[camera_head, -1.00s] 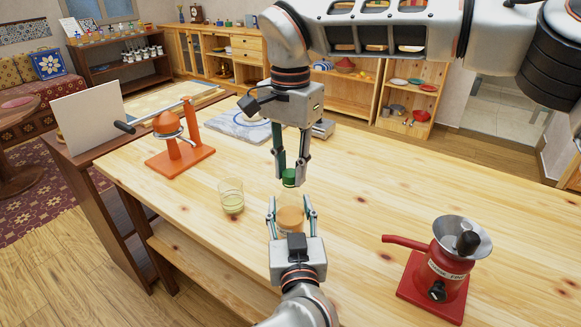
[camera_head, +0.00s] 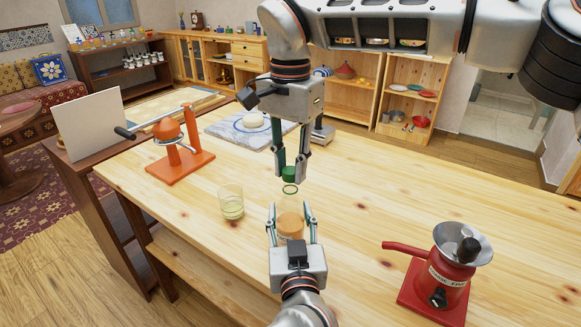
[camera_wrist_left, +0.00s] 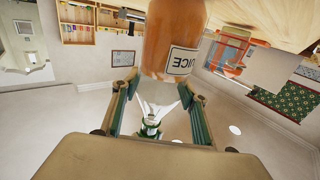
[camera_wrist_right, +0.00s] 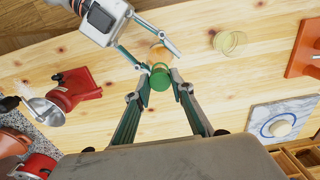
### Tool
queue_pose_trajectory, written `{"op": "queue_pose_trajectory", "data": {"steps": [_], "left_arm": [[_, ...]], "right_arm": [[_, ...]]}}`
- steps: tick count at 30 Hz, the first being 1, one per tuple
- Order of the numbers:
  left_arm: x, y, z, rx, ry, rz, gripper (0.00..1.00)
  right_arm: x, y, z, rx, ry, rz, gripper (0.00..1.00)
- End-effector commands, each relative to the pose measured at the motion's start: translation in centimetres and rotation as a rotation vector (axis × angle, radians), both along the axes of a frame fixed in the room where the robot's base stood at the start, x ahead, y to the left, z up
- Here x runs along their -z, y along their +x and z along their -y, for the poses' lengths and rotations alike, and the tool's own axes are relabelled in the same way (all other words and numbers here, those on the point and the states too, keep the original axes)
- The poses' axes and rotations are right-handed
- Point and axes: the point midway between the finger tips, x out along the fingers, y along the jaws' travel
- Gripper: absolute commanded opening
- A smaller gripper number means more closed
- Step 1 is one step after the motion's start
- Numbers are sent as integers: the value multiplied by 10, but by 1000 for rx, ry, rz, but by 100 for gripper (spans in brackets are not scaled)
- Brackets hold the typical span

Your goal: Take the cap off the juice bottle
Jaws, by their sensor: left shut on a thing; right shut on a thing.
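The juice bottle (camera_head: 290,223) stands upright over the wooden table, with orange juice low in it and a clear neck above. My left gripper (camera_head: 291,220) is shut around the bottle from the near side; the left wrist view shows the bottle's JUICE label (camera_wrist_left: 181,60). My right gripper (camera_head: 290,172) points down above the bottle, shut on the green cap (camera_head: 289,174). A small gap shows between the cap and the green ring (camera_head: 290,189) at the bottle's mouth. In the right wrist view the cap (camera_wrist_right: 160,77) sits between the fingertips, partly covering the bottle.
A glass (camera_head: 231,202) with pale liquid stands left of the bottle. A red grinder (camera_head: 440,275) is at the right, an orange juicer (camera_head: 180,150) at the back left. A marble board (camera_head: 225,128) lies behind.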

Motion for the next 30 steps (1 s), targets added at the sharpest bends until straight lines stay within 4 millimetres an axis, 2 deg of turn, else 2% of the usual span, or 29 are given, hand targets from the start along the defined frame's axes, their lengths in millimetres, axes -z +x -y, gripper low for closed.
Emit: {"op": "queue_pose_trajectory", "data": {"steps": [8, 19, 26, 27, 29, 30], "left_arm": [[0, 0, 0, -1, 1, -1, 0], [0, 0, 0, -1, 1, -1, 0], [0, 0, 0, -1, 1, -1, 0], [0, 0, 0, -1, 1, -1, 48], [0, 0, 0, -1, 1, -1, 63], [0, 0, 0, -1, 1, -1, 63]], "right_arm": [[-1, 0, 0, 0, 0, 0, 0], [-38, 0, 0, 1, 0, 2, 0], [-40, 0, 0, 0, -1, -1, 0], [-40, 0, 0, 0, -1, -1, 0], [-40, 0, 0, 0, 0, 0, 0], [-40, 0, 0, 0, 0, 0, 0]]}}
